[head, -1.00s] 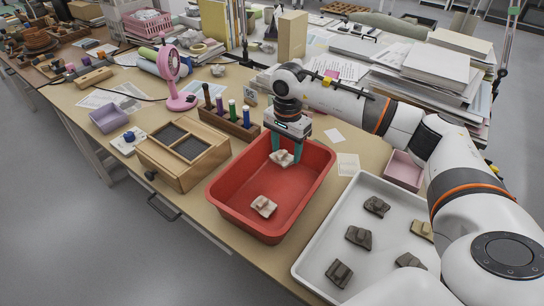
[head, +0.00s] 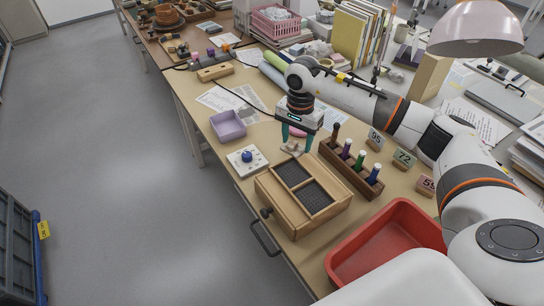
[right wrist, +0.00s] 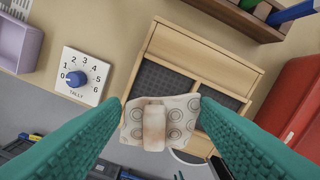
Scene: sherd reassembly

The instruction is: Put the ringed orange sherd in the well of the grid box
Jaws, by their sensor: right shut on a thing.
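My right gripper (head: 293,142) is shut on a pale cream sherd (right wrist: 160,122) with ring marks and a tan-orange raised block. In the right wrist view the ringed face shows between the two teal fingers, and the sherd overlaps the box behind it. In the head view the sherd (head: 292,150) is small, at the far end of the wooden grid box (head: 326,219). The box has two dark, mesh-floored wells, a nearer one (head: 315,198) and a farther one (head: 291,173). I cannot tell the sherd's exact height. My left gripper is not in view.
A white dial plate (head: 247,161) and a lilac tray (head: 228,126) lie left of the box. A wooden rack (head: 350,174) with coloured tubes stands close on its right. A red tub (head: 390,240) is at the lower right. The table's front edge runs beside the box.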

